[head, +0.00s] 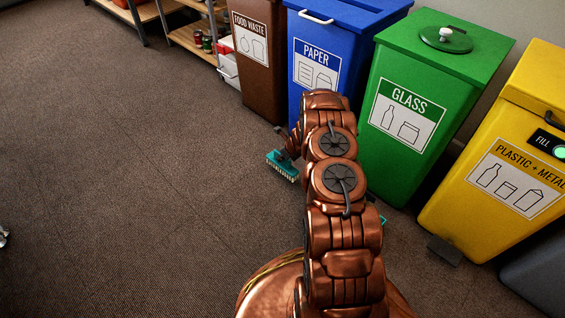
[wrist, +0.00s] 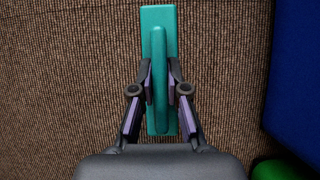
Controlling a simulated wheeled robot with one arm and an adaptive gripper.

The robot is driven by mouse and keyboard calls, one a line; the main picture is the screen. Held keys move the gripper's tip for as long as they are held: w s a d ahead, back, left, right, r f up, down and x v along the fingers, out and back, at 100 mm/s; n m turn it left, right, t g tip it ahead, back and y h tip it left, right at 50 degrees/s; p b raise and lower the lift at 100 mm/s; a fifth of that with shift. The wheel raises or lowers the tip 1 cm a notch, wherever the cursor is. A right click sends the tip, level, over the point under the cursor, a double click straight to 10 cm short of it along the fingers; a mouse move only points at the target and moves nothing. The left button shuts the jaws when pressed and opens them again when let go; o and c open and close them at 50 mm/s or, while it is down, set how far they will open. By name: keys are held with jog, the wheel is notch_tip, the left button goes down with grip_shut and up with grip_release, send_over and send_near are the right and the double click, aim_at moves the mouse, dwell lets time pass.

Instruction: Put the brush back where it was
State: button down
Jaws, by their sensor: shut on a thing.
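A teal brush (head: 282,166) with pale bristles shows in the head view, low by the floor in front of the blue paper bin. In the wrist view the brush (wrist: 159,30) lies lengthwise, with a raised handle along its middle. My gripper (wrist: 160,84) has a finger on each side of that handle and is shut on it. My copper arm hides most of the gripper in the head view. I cannot tell whether the bristles touch the carpet. A small teal bit (head: 382,220) shows beside my arm at the right; I cannot tell what it is.
A brown food waste bin (head: 257,65), blue paper bin (head: 335,30), green glass bin (head: 385,155) and yellow plastic and metal bin (head: 455,215) stand in a row. Wooden shelves (head: 190,40) stand at the back. The carpet (head: 130,180) at left is mostly clear.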

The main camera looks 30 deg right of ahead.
aim_at(282, 163)
jog(key=shift+f+b, duration=1)
jog(key=shift+f, duration=0.85)
jog(key=shift+r, duration=0.1)
jog(key=c, duration=1.2)
grip_release()
